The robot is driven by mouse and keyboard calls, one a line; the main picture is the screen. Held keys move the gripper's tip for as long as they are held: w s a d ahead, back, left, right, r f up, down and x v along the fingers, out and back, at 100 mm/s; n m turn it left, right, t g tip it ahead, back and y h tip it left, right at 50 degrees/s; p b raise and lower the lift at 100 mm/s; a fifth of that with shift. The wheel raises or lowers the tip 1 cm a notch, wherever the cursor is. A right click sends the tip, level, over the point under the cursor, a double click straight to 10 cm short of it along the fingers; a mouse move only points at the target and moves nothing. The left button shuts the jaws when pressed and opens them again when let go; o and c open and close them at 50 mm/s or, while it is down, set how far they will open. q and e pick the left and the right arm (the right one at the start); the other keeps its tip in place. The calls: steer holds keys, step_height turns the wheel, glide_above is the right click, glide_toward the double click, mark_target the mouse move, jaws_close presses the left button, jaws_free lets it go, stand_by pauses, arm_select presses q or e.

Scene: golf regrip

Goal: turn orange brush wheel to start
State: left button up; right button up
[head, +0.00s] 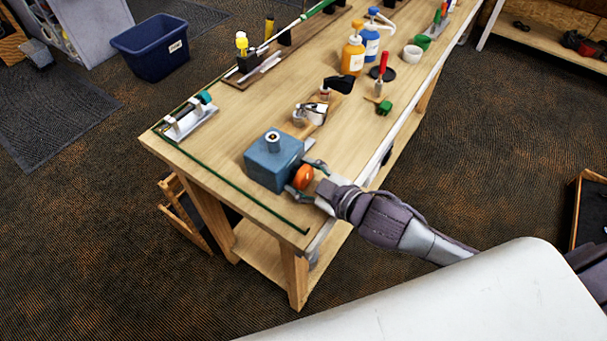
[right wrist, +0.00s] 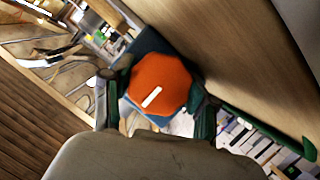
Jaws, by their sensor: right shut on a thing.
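The orange brush wheel (head: 303,177) is a round knob on the side of a blue box-shaped unit (head: 271,163) near the front corner of the workbench. The wheel also shows in the right wrist view (right wrist: 160,83), face on, with a white line mark that slants up to the right. My right gripper (head: 309,176) is shut on the wheel, with one finger on each side of it. In the right wrist view the blue unit (right wrist: 150,45) is mostly hidden behind the wheel. My left gripper is not in view.
The wooden workbench (head: 225,140) has a green rod (head: 240,188) along its near end. A white clamp stand (head: 190,118) is at left. Bottles (head: 353,55) and a red-handled tool (head: 382,68) stand farther back. A blue bin (head: 150,46) is on the floor.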

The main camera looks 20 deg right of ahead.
steer(key=o, duration=1.2)
steer(key=shift+s+d, duration=0.1)
steer(key=v, duration=1.2)
